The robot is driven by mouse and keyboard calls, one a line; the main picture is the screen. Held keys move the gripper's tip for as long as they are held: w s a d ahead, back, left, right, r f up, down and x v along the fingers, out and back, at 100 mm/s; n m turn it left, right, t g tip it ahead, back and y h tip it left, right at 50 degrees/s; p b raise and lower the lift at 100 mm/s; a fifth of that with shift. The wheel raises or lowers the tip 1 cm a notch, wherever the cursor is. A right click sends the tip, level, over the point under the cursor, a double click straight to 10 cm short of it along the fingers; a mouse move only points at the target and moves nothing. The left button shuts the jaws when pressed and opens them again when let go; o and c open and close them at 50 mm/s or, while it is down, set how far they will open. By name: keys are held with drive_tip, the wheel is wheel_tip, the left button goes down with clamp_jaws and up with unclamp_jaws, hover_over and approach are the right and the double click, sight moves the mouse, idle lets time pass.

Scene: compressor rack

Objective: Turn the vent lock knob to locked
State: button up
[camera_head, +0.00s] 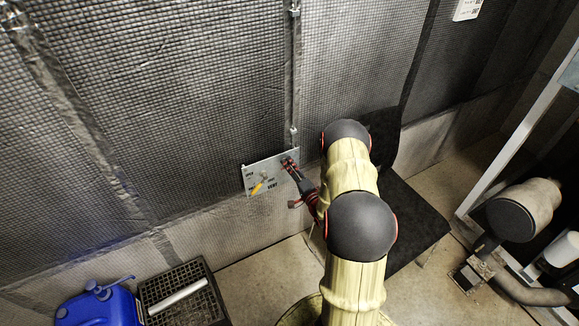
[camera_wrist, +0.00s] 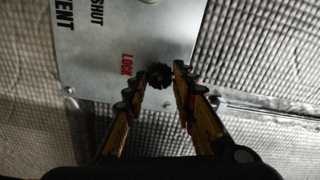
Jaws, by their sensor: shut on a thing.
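The vent lock knob (camera_wrist: 159,76) is a small black ribbed knob on a grey metal panel (camera_wrist: 100,60), beside the red word LOCK, in the wrist view. My gripper (camera_wrist: 160,84) has its two fingertips on either side of the knob, shut on it. In the head view the same panel (camera_head: 256,173) is on the wall, with a yellow lever (camera_head: 257,188) and VENT lettering. My gripper (camera_head: 291,165) reaches its right end there and hides the knob. The knob's pointer position cannot be made out.
A conduit (camera_head: 294,80) runs down the wall above the panel. A blue jerrycan (camera_head: 100,307) and a black crate (camera_head: 205,272) with a pale cylinder (camera_head: 178,297) stand at the lower left. Pipework (camera_head: 520,215) stands at the right.

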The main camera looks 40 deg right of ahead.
drive_tip(key=m+p, duration=0.1)
drive_tip(key=m, duration=0.3)
drive_tip(key=shift+m, duration=0.4)
drive_tip(key=shift+f, duration=0.1)
drive_tip(key=o, duration=1.2)
drive_tip(key=shift+c, duration=0.2)
drive_tip(key=shift+s, duration=0.1)
drive_tip(key=v, duration=1.1)
drive_tip(key=shift+s, duration=0.4)
drive_tip(key=shift+a, duration=0.15)
